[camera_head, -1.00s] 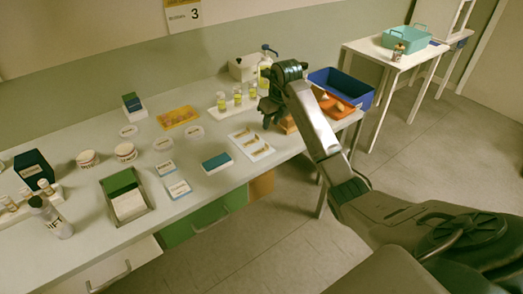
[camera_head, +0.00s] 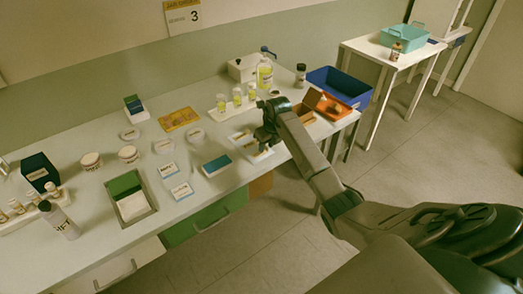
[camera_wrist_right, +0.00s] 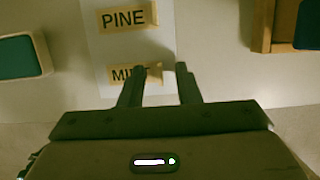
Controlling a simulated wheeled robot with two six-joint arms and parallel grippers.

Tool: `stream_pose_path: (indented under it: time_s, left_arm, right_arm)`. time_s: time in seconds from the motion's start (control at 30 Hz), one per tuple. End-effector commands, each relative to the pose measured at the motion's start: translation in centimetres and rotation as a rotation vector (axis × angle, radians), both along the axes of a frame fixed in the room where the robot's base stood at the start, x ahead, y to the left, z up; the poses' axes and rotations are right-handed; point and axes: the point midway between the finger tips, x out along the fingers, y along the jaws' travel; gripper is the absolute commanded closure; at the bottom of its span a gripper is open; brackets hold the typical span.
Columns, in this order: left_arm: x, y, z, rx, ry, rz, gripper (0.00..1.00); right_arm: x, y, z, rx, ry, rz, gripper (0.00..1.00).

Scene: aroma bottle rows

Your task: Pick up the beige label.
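Beige labels lie on a white card (camera_wrist_right: 98,48). In the right wrist view one label reads PINE (camera_wrist_right: 124,18). A second label (camera_wrist_right: 124,75), nearer my fingers, is partly covered and seems to read MINT. My right gripper (camera_wrist_right: 159,80) is open, its two dark fingers apart over the lower part of the card. The left finger overlaps the nearer label's lower edge; I cannot tell whether they touch. In the head view my right gripper (camera_head: 263,145) hangs over the card and hides much of it. My left gripper is not in view.
A teal-topped box (camera_head: 216,165) lies left of the card. An orange bin (camera_head: 328,104) and a blue bin (camera_head: 340,86) stand to the right. Yellow-filled bottles (camera_head: 237,97) stand behind on a white rack. The table's front edge is close to the card.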

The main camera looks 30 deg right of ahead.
Motion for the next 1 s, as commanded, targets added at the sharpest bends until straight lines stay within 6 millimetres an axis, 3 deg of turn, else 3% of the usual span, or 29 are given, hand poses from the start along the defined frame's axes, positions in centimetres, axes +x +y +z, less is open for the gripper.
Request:
stream_pose_path:
  time_s: [0.1,0.27,0.73,1.0]
  left_arm:
    - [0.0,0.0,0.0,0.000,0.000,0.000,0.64]
    - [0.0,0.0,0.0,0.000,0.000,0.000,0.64]
    - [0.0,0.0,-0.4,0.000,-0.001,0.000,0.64]
    - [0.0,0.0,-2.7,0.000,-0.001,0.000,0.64]
  right_arm:
    - [0.0,0.0,0.0,0.000,0.000,0.000,0.70]
    - [0.0,0.0,0.0,0.000,0.000,0.000,0.99]
    - [0.0,0.0,0.4,-0.001,-0.001,0.001,1.00]
    - [-0.1,0.1,3.4,-0.002,-0.004,0.001,1.00]
